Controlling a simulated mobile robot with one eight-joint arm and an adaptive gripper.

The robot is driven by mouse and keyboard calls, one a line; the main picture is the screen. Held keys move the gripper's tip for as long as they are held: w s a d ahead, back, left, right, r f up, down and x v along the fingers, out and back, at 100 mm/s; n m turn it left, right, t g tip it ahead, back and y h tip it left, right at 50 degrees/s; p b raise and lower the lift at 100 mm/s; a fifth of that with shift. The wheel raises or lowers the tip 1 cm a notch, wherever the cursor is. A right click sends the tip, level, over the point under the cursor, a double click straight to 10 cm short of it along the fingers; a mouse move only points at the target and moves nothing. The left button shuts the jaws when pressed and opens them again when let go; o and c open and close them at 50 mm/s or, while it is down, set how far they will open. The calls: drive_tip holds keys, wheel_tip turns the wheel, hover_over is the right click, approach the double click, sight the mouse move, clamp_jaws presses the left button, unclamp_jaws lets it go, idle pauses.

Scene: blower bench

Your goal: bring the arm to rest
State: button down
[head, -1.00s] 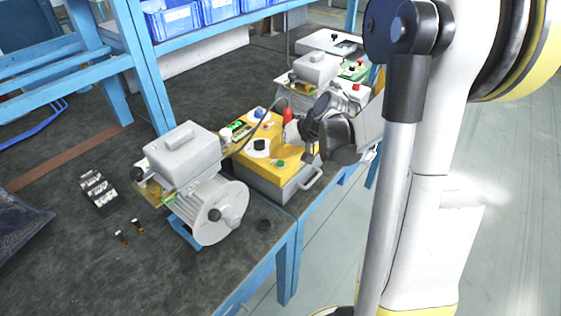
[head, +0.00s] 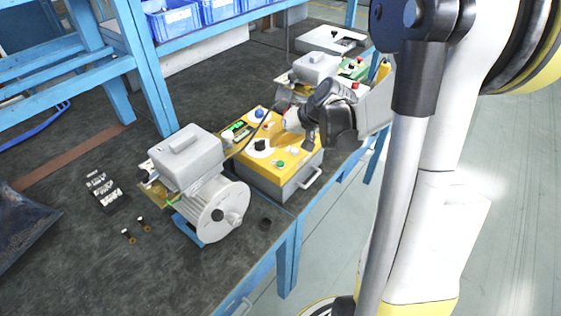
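My gripper (head: 304,126) is in the head view, dark and small, above the right part of a yellow-topped control box (head: 268,168). A pale part shows at its tip, and I cannot tell whether it belongs to the gripper or to something behind it. The finger gap is too small and dark to read. My arm comes in from the right side of the picture. The box carries a black knob (head: 260,145), a green button (head: 280,163) and a blue button (head: 260,113).
A grey motor blower (head: 217,208) stands left of the box. A second machine (head: 316,68) and a white box (head: 326,40) stand behind. A black terminal block (head: 104,192) and small parts lie on the left. Blue bins (head: 174,20) sit on the shelf. Bare bench top lies at front left.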

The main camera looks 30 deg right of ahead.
idle(0.5)
drive_tip(key=s+a+r+n+h, duration=0.1)
drive_tip(key=s+a+r+n, duration=0.1)
drive_tip(key=s+a+r, duration=0.2)
drive_tip(key=s+a+r+n+h, duration=0.1)
drive_tip(key=s+a+r, duration=0.4)
drive_tip(key=s+a, duration=0.5)
drive_tip(key=s+h, duration=0.1)
drive_tip(key=s, duration=0.3)
drive_tip(key=shift+s+a+r+n+t, duration=0.3)
drive_tip(key=shift+s+a+n, duration=0.05)
drive_tip(key=shift+s+n, duration=0.05)
idle(1.7)
